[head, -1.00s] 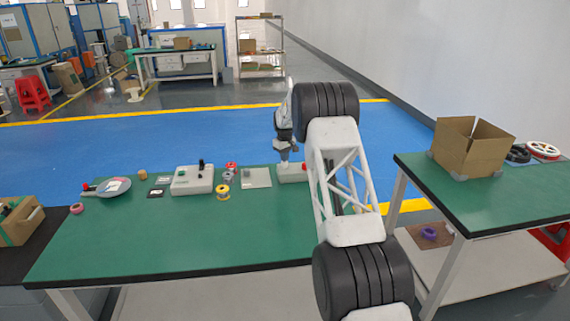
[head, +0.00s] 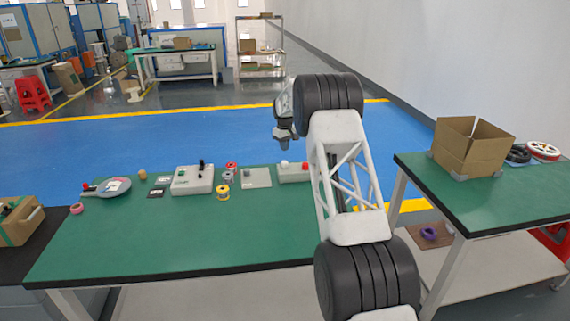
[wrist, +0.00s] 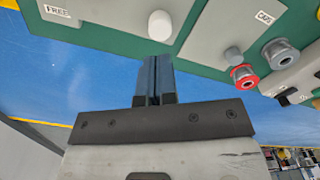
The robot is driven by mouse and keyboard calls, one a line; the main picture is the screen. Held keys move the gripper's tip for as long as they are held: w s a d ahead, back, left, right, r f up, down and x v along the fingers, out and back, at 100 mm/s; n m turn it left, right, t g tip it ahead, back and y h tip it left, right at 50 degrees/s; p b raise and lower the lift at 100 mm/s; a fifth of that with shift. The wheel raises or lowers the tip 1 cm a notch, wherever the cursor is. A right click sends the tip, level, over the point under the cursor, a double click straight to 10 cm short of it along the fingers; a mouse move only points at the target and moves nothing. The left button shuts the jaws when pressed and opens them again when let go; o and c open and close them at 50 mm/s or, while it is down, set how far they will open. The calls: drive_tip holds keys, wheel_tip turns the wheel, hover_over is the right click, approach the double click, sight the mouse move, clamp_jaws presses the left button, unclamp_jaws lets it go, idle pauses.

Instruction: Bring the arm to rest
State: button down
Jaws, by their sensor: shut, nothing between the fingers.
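My gripper (head: 287,143) is raised in the air above the far edge of the green table, in front of the blue floor in the head view. In the wrist view its two fingers (wrist: 153,78) lie together with nothing between them. Below it stands a pale box with a white knob (head: 284,164) and a red knob (head: 306,167). The white knob also shows in the wrist view (wrist: 160,26), beyond the fingertips. My gripper touches nothing that I can see.
The green table (head: 150,240) has a clear front half. Along its back lie a control box (head: 190,183), a pale plate (head: 257,178), several spools and a round paddle (head: 108,187). A side table at right holds an open carton (head: 465,150).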

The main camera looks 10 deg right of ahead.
drive_tip(key=shift+r, duration=0.5)
drive_tip(key=s+r+m, duration=0.2)
drive_tip(key=s+r, duration=1.6)
drive_tip(key=s+r+m+t, duration=0.1)
drive_tip(key=s+r, duration=0.4)
drive_tip(key=s, duration=0.5)
drive_tip(key=s+r, duration=0.4)
drive_tip(key=s, duration=0.6)
drive_tip(key=s+r+m+t, duration=0.1)
drive_tip(key=s+r+m, duration=0.1)
drive_tip(key=s, duration=2.2)
drive_tip(key=s+f, duration=0.4)
drive_tip(key=s, duration=0.7)
drive_tip(key=s+f+m, duration=0.1)
drive_tip(key=s+f, duration=0.3)
drive_tip(key=s, duration=0.7)
drive_tip(key=shift+s+f+t, duration=0.25)
drive_tip(key=shift+f+t, duration=0.05)
